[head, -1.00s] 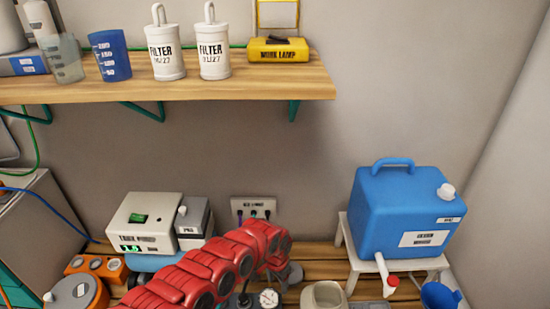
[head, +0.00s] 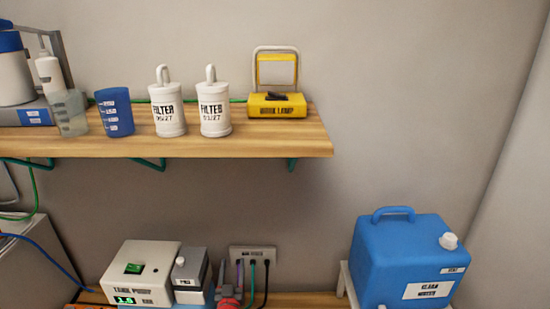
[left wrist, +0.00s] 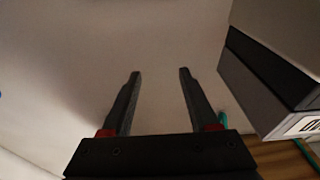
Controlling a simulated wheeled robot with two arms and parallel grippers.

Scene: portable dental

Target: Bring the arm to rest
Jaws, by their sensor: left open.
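My left gripper (head: 228,272) shows small at the bottom of the head view, a dark tip with red parts below it, in front of the wall between the small grey box and the wall socket. In the left wrist view its two dark fingers (left wrist: 160,72) stand apart with nothing between them, against the plain wall. The gripper is open and empty. Most of the left arm is below the head view. My right gripper is in neither view.
A grey box (head: 190,277) and the white tank pump box (head: 142,270) stand left of the gripper. A socket (head: 253,254) with cables is close on its right. The shelf (head: 250,143) with filters and a lamp is above. A blue tank (head: 405,262) stands right.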

